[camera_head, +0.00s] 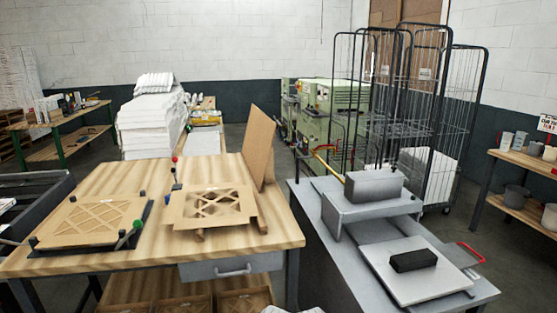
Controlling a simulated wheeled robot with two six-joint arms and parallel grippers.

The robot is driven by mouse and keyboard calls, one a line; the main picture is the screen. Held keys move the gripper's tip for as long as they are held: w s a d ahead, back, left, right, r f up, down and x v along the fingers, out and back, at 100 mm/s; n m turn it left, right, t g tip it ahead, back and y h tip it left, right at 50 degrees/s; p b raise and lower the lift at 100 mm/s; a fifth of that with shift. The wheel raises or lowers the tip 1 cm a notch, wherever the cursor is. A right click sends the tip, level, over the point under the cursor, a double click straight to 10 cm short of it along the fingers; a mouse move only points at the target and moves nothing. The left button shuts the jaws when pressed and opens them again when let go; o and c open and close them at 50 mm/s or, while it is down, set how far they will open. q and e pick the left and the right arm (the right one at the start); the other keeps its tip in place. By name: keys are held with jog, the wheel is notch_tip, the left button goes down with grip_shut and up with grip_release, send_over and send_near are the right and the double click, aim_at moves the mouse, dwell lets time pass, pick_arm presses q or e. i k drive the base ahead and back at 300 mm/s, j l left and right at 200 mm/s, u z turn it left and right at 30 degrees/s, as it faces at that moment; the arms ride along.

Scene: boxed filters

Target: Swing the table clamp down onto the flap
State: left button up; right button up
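A clamp with a red knob (175,168) stands upright on the wooden table (270,228), behind and left of the middle cardboard filter (212,207). A second clamp, with a green knob (135,226), sits at the right front of the left cardboard filter (90,220), which lies flat in a black fixture. Both filters show a lattice. A tall cardboard panel (260,145) leans upright behind the middle filter's right side. I cannot tell whether it is the flap. Neither gripper is in view.
A grey bench (318,225) at the right holds a metal press-like device (372,198) and a pale plate (400,285) with a black block (413,260). A red handle (470,252) sticks out there. Wire cages (432,100) stand behind. The table's front right is bare.

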aim_at(175, 159)
jog(key=i+j, duration=0.15)
jog(key=j, duration=0.15)
jog(key=i+j, duration=0.1)
jog(key=j, duration=0.25)
jog(key=i+j, duration=0.15)
jog(key=j, duration=0.15)
jog(key=i+j, duration=0.1)
jog(key=j, duration=0.25)
